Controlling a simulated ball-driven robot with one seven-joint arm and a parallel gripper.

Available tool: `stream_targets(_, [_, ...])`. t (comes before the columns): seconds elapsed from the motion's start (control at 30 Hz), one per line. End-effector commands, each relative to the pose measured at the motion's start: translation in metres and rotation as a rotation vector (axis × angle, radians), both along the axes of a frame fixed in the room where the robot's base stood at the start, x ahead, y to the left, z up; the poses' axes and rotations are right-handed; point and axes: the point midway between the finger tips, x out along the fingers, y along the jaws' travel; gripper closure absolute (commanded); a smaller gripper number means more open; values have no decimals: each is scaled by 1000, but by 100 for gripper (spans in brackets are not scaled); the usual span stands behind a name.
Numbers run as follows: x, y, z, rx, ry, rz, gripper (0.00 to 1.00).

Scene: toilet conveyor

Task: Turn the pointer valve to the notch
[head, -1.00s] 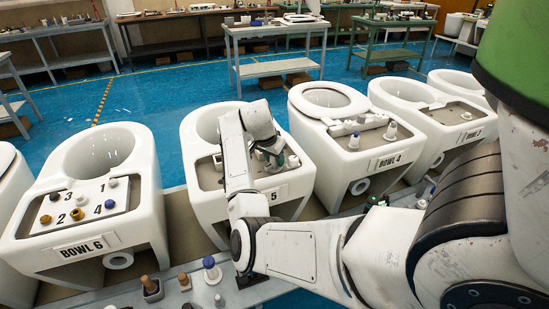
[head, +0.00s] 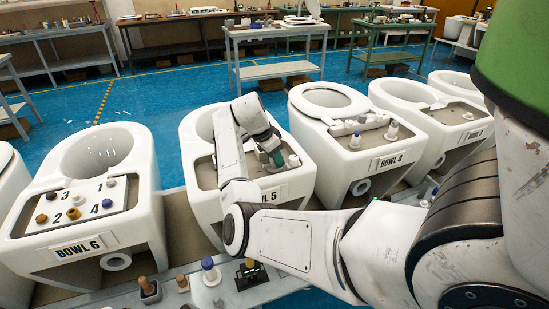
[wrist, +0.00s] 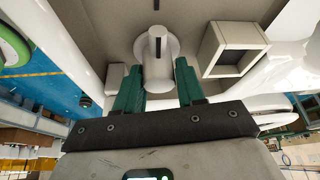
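A pale grey, round-based knob (wrist: 157,46), seemingly the pointer valve, stands on the deck of bowl 5 in the wrist view. A short dark line runs along its far side; I cannot tell whether this is the pointer or the notch. My gripper (wrist: 157,78) has its two green fingers on either side of the knob's near part. They are spaced about as wide as that part, and contact cannot be made out. In the head view my gripper (head: 274,157) is low over bowl 5 (head: 205,205), and the knob is hidden there.
An open square box (wrist: 213,52) stands close right of the knob, and a small white block (wrist: 99,78) is at left. Bowl 4 (head: 309,150) is beside bowl 5.

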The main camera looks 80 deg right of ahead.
Motion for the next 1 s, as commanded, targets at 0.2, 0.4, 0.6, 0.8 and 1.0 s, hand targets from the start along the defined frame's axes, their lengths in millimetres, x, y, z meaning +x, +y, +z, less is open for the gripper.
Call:
stream_targets(0.2, [0,0,0,1,0,1,55])
stream_targets(0.4, [3,2,6,1,-2,1,55])
stream_targets(0.6, [11,11,36,0,-3,1,55])
stream_targets(0.8, [22,21,71,-1,-4,2,55])
stream_targets(1.0, [28,28,94,-1,-2,1,55])
